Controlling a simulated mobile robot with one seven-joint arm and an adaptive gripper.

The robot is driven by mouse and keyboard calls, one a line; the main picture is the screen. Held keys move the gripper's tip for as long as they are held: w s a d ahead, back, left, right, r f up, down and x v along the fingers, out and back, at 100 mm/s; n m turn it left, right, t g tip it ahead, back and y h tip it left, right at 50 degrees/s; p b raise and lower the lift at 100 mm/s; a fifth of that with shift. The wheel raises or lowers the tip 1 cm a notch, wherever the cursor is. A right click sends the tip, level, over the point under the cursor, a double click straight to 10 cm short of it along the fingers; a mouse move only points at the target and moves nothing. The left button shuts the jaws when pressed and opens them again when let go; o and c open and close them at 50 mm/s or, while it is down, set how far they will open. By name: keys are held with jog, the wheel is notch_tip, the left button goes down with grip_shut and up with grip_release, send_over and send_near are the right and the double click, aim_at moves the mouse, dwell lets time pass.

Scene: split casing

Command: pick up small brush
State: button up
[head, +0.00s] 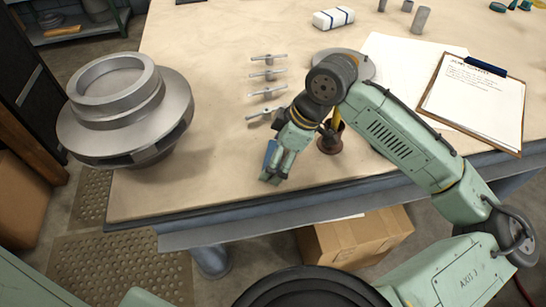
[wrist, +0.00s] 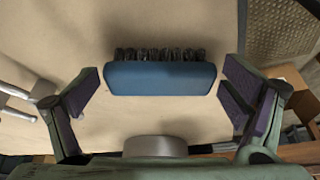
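The small brush (wrist: 160,78) has a blue back and black bristles. In the wrist view it lies crosswise between my gripper's fingers, bristles toward the top of the picture. In the head view a blue patch of it (head: 270,153) shows beside my gripper (head: 274,176), low over the bench near its front edge; the rest is hidden. My gripper (wrist: 160,88) is open, with a purple-padded finger at each end of the brush. A narrow gap seems to show at both ends. I cannot tell whether the brush still rests on the bench.
A large grey metal casing (head: 127,115) stands at the bench's left. Several small metal T-shaped parts (head: 268,75) lie behind my gripper. A brown cup (head: 329,142) stands close on its right. A clipboard (head: 475,100) lies at the right. The bench between casing and gripper is clear.

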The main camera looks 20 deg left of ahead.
aim_at(269, 156)
jog(key=c, duration=1)
jog(key=shift+r, duration=0.2)
jog(key=shift+r+b, duration=0.35)
jog(key=shift+r, duration=0.25)
jog(key=shift+s+r+b, duration=0.3)
jog(key=shift+r+b, duration=0.05)
jog(key=shift+r, duration=0.55)
jog(key=shift+s+d+r+b, duration=0.3)
jog(key=shift+s+d+b, duration=0.6)
jog(key=shift+s, duration=1.6)
jog(key=shift+s+d+r+b, duration=0.25)
jog(key=shift+s+b, duration=1.2)
jog(key=shift+s, duration=1.1)
jog(key=shift+s+d+r+b, duration=0.3)
jog(key=shift+s+d+b, duration=0.6)
jog(key=shift+s, duration=1.6)
jog(key=shift+a, duration=0.3)
